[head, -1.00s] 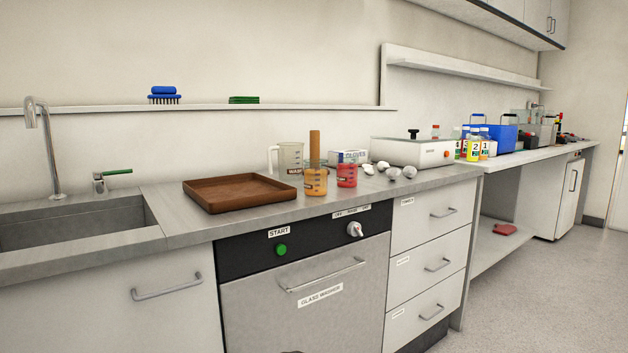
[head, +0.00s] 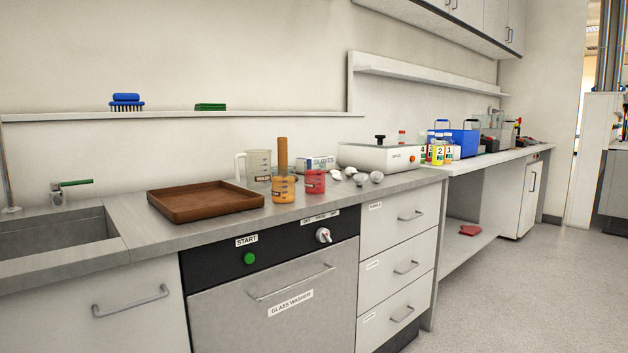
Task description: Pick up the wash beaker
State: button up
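A clear beaker (head: 258,166) with a handle on its left and a dark label stands upright on the counter (head: 330,204), behind the right end of the brown tray. Its label looks like it begins with "WASH", but is too small to read surely. An orange beaker (head: 283,191) stands in front of it, and a red beaker (head: 314,182) stands to the right. A brown cylinder (head: 282,154) rises just behind the orange beaker. My gripper is not in view.
The brown tray (head: 158,208) lies empty left of the beakers. A gloves box (head: 321,162), several pale rounded items (head: 358,179) and a white device (head: 379,158) stand to the right. A sink (head: 52,238) is at the left. Open floor (head: 490,300) lies at the lower right.

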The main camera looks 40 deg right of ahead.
aim_at(315, 171)
jog(key=u, duration=1.05)
jog(key=i, duration=0.9)
jog(key=z, duration=2.85)
